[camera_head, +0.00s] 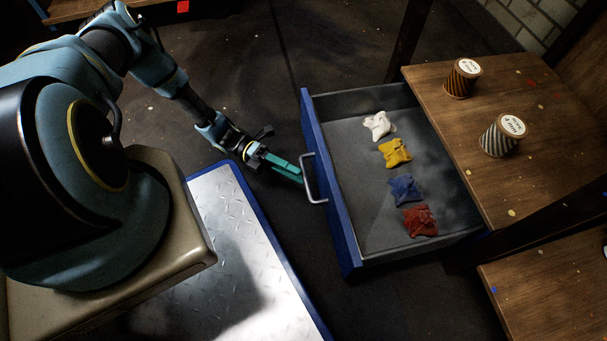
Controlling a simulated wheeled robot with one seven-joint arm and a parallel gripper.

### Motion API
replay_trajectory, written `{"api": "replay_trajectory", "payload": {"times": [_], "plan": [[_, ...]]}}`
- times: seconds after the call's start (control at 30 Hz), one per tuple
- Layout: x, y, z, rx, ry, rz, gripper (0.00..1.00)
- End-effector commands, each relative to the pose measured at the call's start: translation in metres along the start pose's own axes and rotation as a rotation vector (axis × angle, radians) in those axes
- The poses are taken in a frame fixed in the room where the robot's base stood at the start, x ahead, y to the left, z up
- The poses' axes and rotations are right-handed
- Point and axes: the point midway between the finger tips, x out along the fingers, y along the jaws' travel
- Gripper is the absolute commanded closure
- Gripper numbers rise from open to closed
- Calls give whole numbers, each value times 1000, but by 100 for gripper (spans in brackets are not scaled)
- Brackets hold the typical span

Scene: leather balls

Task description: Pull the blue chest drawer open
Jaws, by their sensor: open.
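The blue chest drawer (331,190) stands pulled out from under a wooden top, its grey inside in full view. A silver bar handle (310,181) is on its blue front. My gripper (300,177) is open, with its teal fingers at the handle. I cannot tell whether the fingers touch the bar. In the drawer lie a white cloth-like piece (379,125), a yellow one (395,152), a blue one (405,190) and a red one (419,221) in a row.
Two striped spools, one brown (462,78) and one grey (502,135), stand on the wooden top (480,190). A lower wooden surface (540,292) is at the bottom right. The dark floor (270,235) before the drawer is clear.

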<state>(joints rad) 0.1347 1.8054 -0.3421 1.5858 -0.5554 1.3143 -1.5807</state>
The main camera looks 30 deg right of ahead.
Motion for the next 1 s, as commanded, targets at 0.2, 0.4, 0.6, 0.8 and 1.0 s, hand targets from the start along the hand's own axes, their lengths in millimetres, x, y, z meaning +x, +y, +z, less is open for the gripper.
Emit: {"api": "replay_trajectory", "payload": {"times": [0.2,0.4,0.6,0.8,1.0], "plan": [[-43,0,0,2,-1,3,53],[-66,0,0,1,-2,1,53],[-71,0,0,0,-1,0,53],[-71,0,0,0,-1,0,53],[-71,0,0,0,-1,0,53]]}}
